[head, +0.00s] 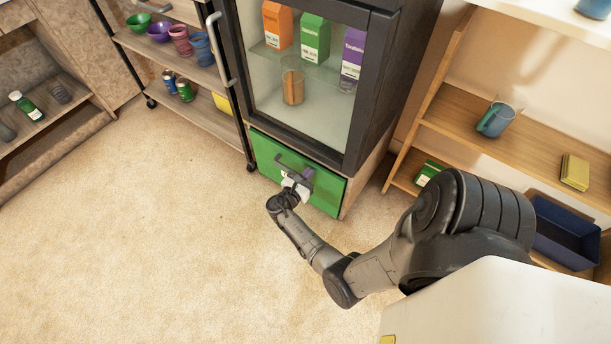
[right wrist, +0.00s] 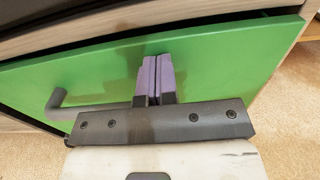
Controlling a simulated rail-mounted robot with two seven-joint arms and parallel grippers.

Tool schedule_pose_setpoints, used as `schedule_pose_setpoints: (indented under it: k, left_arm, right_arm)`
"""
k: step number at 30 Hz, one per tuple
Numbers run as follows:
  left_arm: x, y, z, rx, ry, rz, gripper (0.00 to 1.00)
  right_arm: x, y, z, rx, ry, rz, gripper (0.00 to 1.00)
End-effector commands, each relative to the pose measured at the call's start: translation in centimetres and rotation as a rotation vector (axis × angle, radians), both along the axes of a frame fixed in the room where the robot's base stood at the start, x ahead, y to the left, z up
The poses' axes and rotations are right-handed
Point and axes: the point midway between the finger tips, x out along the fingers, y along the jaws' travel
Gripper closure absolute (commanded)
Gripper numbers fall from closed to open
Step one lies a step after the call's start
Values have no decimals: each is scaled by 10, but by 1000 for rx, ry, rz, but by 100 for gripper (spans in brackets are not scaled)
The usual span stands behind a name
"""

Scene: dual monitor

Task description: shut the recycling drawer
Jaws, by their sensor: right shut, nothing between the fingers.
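The drawer with the green front (head: 325,194) is low in the cabinet under the glass door, and its green front also fills much of the right wrist view (right wrist: 225,62). Its front sits close to the cabinet, with a dark line along its upper edge. A dark bar handle (head: 285,161) crosses the front; its bent left end (right wrist: 58,98) shows in the right wrist view. My right gripper (head: 308,174) is at the drawer front by the handle, its purple fingers (right wrist: 157,62) together and empty, pointing at the green panel. I cannot tell whether they touch it. My left gripper is out of view.
The glass-fronted cabinet (head: 342,150) with cartons stands above the drawer. A wheeled shelf cart (head: 205,105) with bowls and cups is to the left. Wooden shelves (head: 455,97) with a mug and a blue bin (head: 565,235) are to the right. The carpet in front is clear.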

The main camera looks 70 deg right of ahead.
Motion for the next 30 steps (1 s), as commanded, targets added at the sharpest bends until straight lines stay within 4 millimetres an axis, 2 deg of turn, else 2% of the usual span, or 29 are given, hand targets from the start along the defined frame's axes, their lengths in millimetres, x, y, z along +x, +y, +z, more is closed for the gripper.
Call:
schedule_pose_setpoints:
  k: [4, 8, 13, 21, 30]
  left_arm:
    - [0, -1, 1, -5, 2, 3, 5]
    - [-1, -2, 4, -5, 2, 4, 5]
    - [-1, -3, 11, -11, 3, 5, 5]
    - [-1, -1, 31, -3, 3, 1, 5]
    - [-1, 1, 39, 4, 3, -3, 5]
  right_arm:
    - [-2, 0, 0, -1, 0, -5, 100]
    - [2, 13, 1, 2, 2, -5, 100]
    - [9, 44, 0, 5, 1, -8, 100]
    - [25, 95, 2, 4, 1, -8, 100]
    - [36, 129, 0, 3, 0, -8, 100]
